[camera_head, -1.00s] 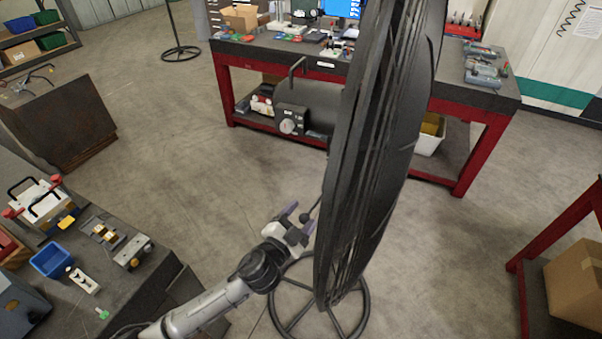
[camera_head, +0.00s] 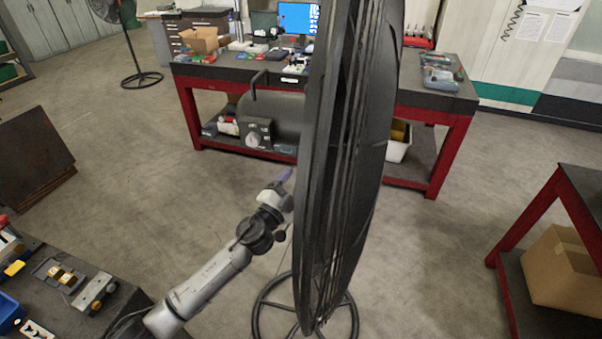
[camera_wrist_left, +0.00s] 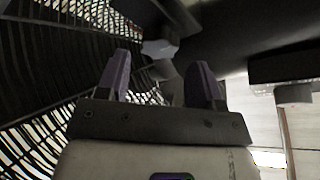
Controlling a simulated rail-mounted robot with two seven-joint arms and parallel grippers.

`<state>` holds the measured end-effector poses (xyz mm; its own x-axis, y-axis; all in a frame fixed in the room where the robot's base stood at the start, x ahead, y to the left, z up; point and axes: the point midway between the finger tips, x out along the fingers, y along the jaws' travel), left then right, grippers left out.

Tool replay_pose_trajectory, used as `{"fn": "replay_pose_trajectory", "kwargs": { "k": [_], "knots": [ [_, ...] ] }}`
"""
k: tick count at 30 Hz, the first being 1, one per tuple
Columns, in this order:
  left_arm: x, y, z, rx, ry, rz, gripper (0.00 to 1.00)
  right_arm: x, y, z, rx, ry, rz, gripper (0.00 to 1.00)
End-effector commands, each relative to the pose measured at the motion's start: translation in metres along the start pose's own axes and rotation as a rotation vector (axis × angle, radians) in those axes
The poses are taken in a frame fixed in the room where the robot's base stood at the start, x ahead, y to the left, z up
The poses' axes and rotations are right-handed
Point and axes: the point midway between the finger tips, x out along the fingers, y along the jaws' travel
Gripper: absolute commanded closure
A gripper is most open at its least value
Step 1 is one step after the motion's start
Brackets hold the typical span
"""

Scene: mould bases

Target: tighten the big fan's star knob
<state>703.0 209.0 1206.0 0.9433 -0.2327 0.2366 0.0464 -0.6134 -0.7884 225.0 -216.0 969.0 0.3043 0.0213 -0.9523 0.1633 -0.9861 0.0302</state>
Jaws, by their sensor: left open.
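The big fan (camera_head: 335,170) stands in the middle of the head view, its dark wire cage nearly edge-on. In the left wrist view a grey knob with a faceted outline (camera_wrist_left: 160,48), apparently the star knob, shows beyond and between my fingertips, under a dark fan part. I cannot make out this knob in the head view. My left gripper (camera_head: 285,177) is raised beside the cage's left side. In the left wrist view my left gripper (camera_wrist_left: 161,75) is open and empty, apart from the knob. My right gripper is not in view.
The fan's control box (camera_head: 255,134) with a dial is left of the cage. The fan's ring base (camera_head: 262,305) is on the floor. A red-framed workbench (camera_head: 440,100) stands behind; a bench with fixtures (camera_head: 100,325) is lower left.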

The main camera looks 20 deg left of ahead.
Motion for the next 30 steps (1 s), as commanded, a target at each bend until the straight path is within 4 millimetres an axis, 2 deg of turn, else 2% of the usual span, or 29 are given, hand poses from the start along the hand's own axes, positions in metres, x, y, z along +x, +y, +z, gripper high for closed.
{"fn": "replay_pose_trajectory", "kwargs": {
  "k": [3, 9, 22, 30],
  "knots": [
    [0.017, 0.000, 0.000, -0.002, 0.000, 0.000, 0.39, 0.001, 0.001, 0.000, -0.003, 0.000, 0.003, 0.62],
    [0.033, 0.001, 0.000, -0.002, 0.000, 0.000, 0.39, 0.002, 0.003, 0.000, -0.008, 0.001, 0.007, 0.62],
    [0.038, 0.001, 0.000, -0.001, 0.000, 0.001, 0.39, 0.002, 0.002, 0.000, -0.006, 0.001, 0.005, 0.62],
    [0.038, 0.001, 0.000, -0.001, -0.001, 0.001, 0.64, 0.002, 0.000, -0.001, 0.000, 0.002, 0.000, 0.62]
  ]
}}
